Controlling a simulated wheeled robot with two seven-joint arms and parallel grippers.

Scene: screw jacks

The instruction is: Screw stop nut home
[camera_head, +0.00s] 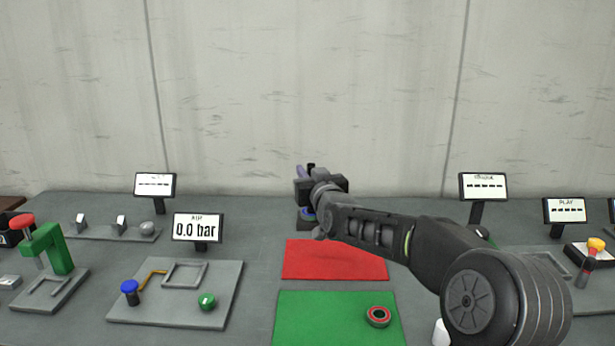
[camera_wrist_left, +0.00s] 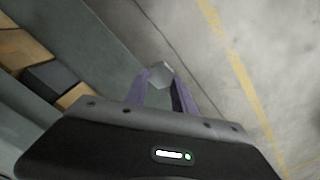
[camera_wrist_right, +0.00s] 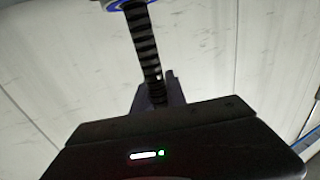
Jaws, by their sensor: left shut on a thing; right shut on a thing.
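My right gripper (camera_head: 302,172) is at the back middle of the table in the head view, with my arm hiding part of what it holds. In the right wrist view, the right gripper (camera_wrist_right: 157,88) is shut on a black threaded spindle (camera_wrist_right: 146,45). The spindle runs up to a blue ring (camera_wrist_right: 122,4) at the picture's top edge. The blue ring also shows below the gripper in the head view (camera_head: 308,212). In the left wrist view, my left gripper (camera_wrist_left: 160,80) is shut on a pale grey hexagonal nut-like piece (camera_wrist_left: 160,74). The left gripper is outside the head view.
A red mat (camera_head: 300,262) and a green mat (camera_head: 300,325) lie in front; a red-and-black ring (camera_head: 378,316) lies on the green one. A grey pressure panel (camera_head: 135,312) and a green clamp stand (camera_head: 55,250) stand left. Small signs stand along the back.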

